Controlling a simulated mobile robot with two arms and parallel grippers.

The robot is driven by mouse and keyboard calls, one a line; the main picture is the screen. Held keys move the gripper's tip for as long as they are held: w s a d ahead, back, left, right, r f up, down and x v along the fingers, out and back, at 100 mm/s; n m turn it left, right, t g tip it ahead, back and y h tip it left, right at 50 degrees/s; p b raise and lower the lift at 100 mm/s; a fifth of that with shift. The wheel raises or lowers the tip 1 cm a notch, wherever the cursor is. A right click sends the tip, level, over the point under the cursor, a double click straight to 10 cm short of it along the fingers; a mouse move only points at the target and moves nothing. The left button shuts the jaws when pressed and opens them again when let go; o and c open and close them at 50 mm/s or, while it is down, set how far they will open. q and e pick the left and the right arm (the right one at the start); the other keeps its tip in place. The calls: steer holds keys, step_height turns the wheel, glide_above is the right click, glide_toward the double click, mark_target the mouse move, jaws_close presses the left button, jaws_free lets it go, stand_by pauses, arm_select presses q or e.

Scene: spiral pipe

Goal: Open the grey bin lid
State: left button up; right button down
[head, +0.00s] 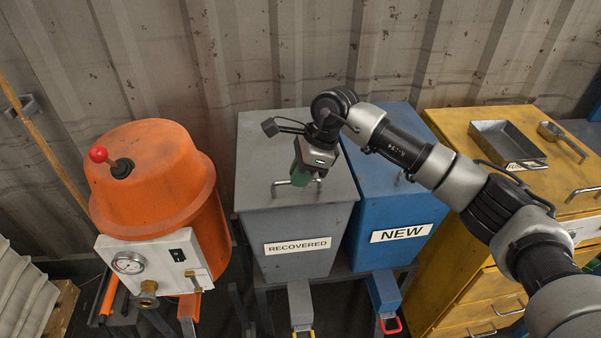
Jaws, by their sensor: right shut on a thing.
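The grey bin (316,267) carries a "RECOVERED" label and stands between the orange tank and the blue bin. Its grey lid (262,150) looks closed. A metal handle (283,184) sits on the front part of the lid. My right gripper (302,182) reaches down over the lid from the right and is shut at the handle. Its fingers, greenish at the tips, hide the middle of the handle. My left gripper is not in view.
A blue bin (398,243) labelled "NEW" stands close on the right, under my right arm. An orange tank (150,190) with a red-knobbed lever is on the left. A yellow cabinet (450,125) holds a metal tray (505,142). A corrugated wall (180,60) is behind.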

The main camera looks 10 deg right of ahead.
steer(key=w+r+p, duration=0.5)
steer(key=r, duration=0.5)
steer(key=w+r+p, duration=0.4)
steer(key=r+p, duration=0.1)
steer(key=r, duration=0.5)
steer(key=shift+w+d+r+p, duration=0.15)
steer(key=shift+w+r+p, duration=0.15)
steer(key=shift+w+r, duration=0.05)
